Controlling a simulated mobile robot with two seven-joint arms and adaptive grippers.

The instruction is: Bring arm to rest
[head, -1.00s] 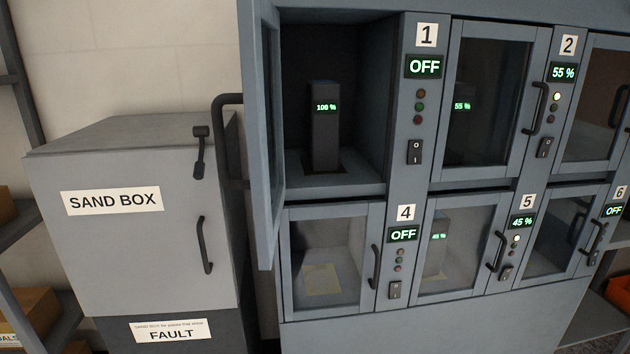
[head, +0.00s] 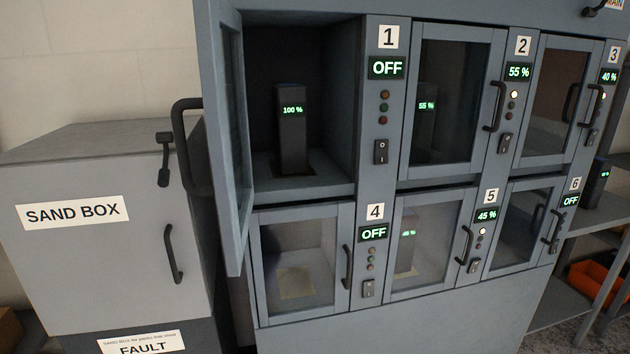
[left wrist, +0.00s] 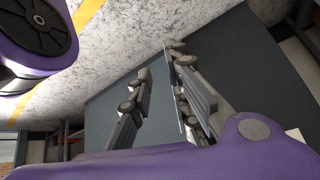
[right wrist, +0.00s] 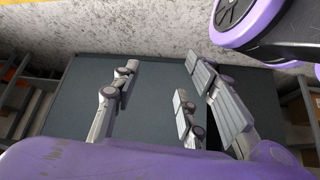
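My left gripper (left wrist: 157,95) shows in the left wrist view with its grey fingers apart and nothing between them. My right gripper (right wrist: 160,100) shows in the right wrist view, also with fingers apart and empty. Neither gripper is in the head view. Part of my own purple base shows in both wrist views. In the head view, compartment 1 of the charging cabinet (head: 395,193) has its door (head: 236,150) swung open to the left. A dark battery (head: 291,140) reading 100 % stands upright inside it, and the display above the switch reads OFF.
A grey sand box (head: 95,255) stands left of the cabinet, its lid and door shut. The other cabinet doors in view are shut. A shelf (head: 600,222) with an orange bin (head: 597,284) and a dark battery (head: 597,185) stands at the right.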

